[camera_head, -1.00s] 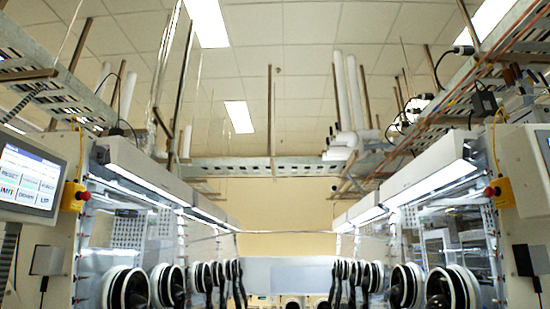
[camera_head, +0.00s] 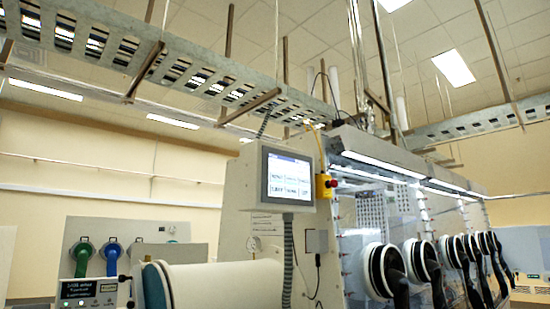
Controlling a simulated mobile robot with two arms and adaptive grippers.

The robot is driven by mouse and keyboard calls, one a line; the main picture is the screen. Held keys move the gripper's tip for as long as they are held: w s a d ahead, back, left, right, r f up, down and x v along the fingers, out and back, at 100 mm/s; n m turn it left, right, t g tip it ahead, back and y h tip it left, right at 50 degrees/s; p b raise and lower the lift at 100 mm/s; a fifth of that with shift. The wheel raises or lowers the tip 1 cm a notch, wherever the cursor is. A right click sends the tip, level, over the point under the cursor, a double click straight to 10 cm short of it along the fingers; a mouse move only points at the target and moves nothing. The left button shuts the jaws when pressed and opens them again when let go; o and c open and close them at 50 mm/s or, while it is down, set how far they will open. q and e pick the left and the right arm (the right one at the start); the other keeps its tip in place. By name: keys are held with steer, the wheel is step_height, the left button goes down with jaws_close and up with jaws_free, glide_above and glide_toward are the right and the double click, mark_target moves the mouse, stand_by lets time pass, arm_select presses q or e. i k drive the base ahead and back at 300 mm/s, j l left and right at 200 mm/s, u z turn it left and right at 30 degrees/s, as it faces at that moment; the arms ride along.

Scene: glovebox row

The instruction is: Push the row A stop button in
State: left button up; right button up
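A red stop button (camera_head: 333,183) sits on a small yellow box (camera_head: 323,188) at the near end of a glovebox row (camera_head: 400,220), right of the middle in the head view. The button faces right in the picture and looks small. I cannot read any row label, so I cannot tell from the picture whether this is row A. Neither of my grippers is in view.
A touch screen (camera_head: 287,178) stands just left of the yellow box, with a grey ribbed hose (camera_head: 288,260) below it. A large white cylinder (camera_head: 222,284) sticks out at lower middle. Black-ringed glove ports line the row. A cable tray (camera_head: 200,75) hangs overhead.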

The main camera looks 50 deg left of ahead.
mark_target(333, 183)
steer(key=u, duration=1.3)
